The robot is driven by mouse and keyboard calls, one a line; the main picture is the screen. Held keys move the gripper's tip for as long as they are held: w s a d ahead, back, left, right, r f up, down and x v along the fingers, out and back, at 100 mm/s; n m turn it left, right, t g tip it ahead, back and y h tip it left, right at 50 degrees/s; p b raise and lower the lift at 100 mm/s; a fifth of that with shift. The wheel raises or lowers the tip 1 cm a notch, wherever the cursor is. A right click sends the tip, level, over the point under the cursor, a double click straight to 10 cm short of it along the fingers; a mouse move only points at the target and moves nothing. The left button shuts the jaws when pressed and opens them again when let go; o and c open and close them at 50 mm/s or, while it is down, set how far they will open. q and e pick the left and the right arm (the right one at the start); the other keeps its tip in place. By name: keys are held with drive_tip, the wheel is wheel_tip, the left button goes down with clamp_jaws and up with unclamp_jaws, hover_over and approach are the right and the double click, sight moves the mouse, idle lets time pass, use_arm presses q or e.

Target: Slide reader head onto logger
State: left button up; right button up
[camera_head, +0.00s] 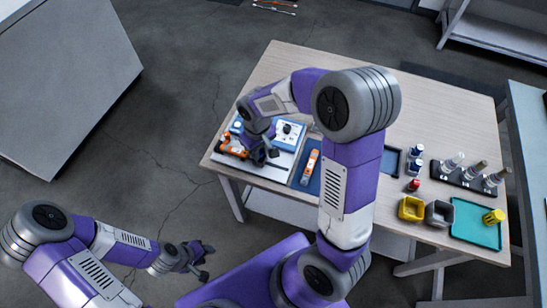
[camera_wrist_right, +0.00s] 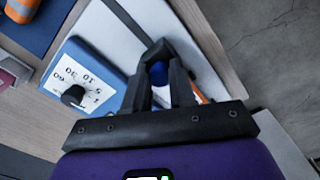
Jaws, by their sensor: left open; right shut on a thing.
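My right gripper (camera_head: 266,157) is low over the left end of the table. In the right wrist view its fingers (camera_wrist_right: 160,62) are shut on a small blue-and-white thing (camera_wrist_right: 159,75), mostly hidden between them. An orange part (camera_wrist_right: 201,97) shows just behind the fingers; in the head view an orange-and-dark piece (camera_head: 232,148) lies beside this gripper. I cannot tell which piece is the reader head and which the logger. Another orange piece with a pale band (camera_head: 311,168) lies on a blue mat (camera_head: 301,184). My left gripper (camera_head: 196,261) is open and empty, off the table.
A blue-edged box with a dial (camera_wrist_right: 87,78) stands close to my right gripper. At the table's right are a black rack (camera_head: 460,181) of flasks, a yellow bin (camera_head: 411,208), a grey bin (camera_head: 438,214) and a teal tray (camera_head: 470,231) with a yellow cup (camera_head: 493,216).

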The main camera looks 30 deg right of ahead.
drive_tip(key=shift+w+a, duration=0.55)
drive_tip(key=shift+w, duration=0.3)
idle(0.3)
drive_tip(key=o, duration=0.7)
drive_tip(key=shift+p, duration=0.3)
wheel_tip(320, 180, up, 7)
drive_tip(key=p, duration=0.5)
drive_tip(key=shift+a+p, duration=0.1)
drive_tip(key=shift+p, duration=0.3)
